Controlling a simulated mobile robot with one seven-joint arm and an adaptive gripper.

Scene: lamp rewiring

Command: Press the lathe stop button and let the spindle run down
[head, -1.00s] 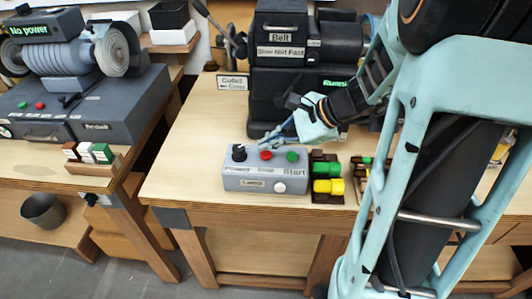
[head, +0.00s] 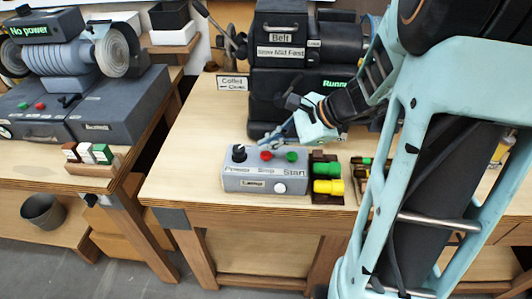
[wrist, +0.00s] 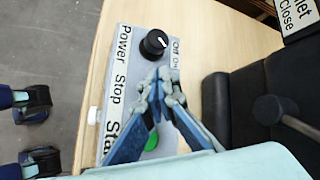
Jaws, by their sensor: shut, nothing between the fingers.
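The lathe control box (head: 252,183) is a grey block at the bench's front edge. It carries a black power knob (head: 239,153), a red stop button (head: 265,155) and a green start button (head: 291,156). My gripper (head: 268,145) is shut and empty, its tips just above and behind the stop button. In the wrist view the blue fingers (wrist: 160,78) hide the red button; the green button (wrist: 151,142) shows partly beneath them. Contact cannot be told. The dark lathe (head: 285,80) stands behind, with a green sign reading "Running" (head: 336,84), partly covered by my arm.
A dark holder with green and yellow pieces (head: 327,178) stands right of the box. A "Collet Close" sign (head: 232,83) is at the lathe's left. A grinder (head: 75,55) marked "No power" is on the left bench. Bare bench top (head: 195,130) lies left of the box.

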